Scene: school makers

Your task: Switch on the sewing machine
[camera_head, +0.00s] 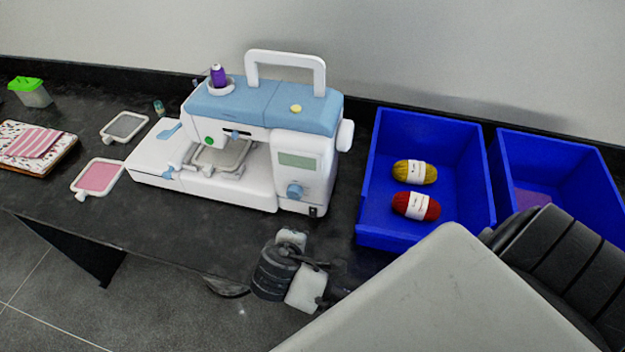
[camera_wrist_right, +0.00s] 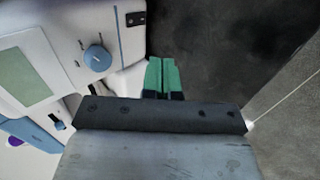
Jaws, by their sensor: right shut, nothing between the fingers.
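The white and light-blue sewing machine (camera_head: 250,140) stands upright on the dark table. Its small black power switch (camera_head: 313,211) is low on the front right corner, below the blue dial (camera_head: 295,190). In the right wrist view, the machine's body (camera_wrist_right: 50,40) fills the left side, with the dial (camera_wrist_right: 97,57) and a dark switch (camera_wrist_right: 135,18) near its edge. My right gripper (camera_wrist_right: 162,76) is shut and empty, its green fingertips apart from the switch. In the head view my right wrist is before the machine's right end, its fingertips hidden. My left gripper is out of view.
A blue bin (camera_head: 372,190) with yellow yarn (camera_head: 415,172) and red yarn (camera_head: 416,206) stands right of the machine. Another blue bin (camera_head: 508,180) is beyond it. Embroidery hoops (camera_head: 98,177) and fabric (camera_head: 35,142) lie left. A wall runs behind.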

